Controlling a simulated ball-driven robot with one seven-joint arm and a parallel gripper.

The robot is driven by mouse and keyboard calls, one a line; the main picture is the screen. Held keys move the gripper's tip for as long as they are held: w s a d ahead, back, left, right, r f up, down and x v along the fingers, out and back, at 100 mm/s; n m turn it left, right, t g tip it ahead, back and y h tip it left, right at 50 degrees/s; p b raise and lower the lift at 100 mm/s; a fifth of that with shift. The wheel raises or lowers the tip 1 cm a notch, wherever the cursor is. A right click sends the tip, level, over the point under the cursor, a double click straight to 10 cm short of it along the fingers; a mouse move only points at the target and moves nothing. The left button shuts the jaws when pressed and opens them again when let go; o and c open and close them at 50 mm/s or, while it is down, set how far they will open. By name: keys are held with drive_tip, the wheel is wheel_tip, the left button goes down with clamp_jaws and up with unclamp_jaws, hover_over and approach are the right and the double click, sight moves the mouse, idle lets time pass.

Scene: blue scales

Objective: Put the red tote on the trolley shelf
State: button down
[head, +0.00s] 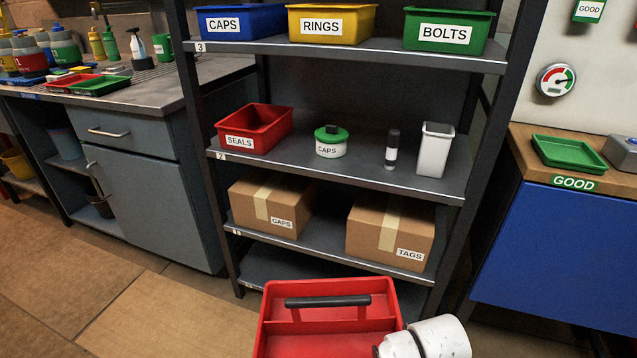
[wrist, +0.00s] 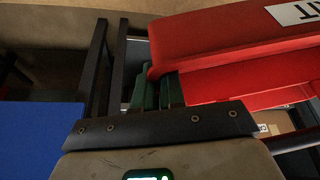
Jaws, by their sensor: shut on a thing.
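The red tote (head: 277,309) is at the bottom middle of the head view, an open box with a black bar handle and a divider. Its lower part is cut off by the picture edge. In the wrist view the red tote (wrist: 225,45) fills the upper right, with part of a white label. My gripper (wrist: 159,90) has dark green fingers and is shut on the tote's edge; the exact contact is partly hidden. In the head view my white arm shows at the tote's right and the fingers are hidden. I cannot make out a trolley.
A dark shelf rack (head: 340,170) stands ahead, holding labelled bins, a red SEALS bin (head: 255,130), small containers and cardboard boxes (head: 390,232). A grey cabinet (head: 150,185) is left, a blue bench (head: 560,245) right. Floor is clear at lower left.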

drive_tip(key=w+d+p+v, duration=0.1)
drive_tip(key=p+v, duration=2.2)
drive_tip(key=p, duration=0.1)
drive_tip(key=shift+r, duration=0.5)
drive_tip(key=shift+d, duration=0.15)
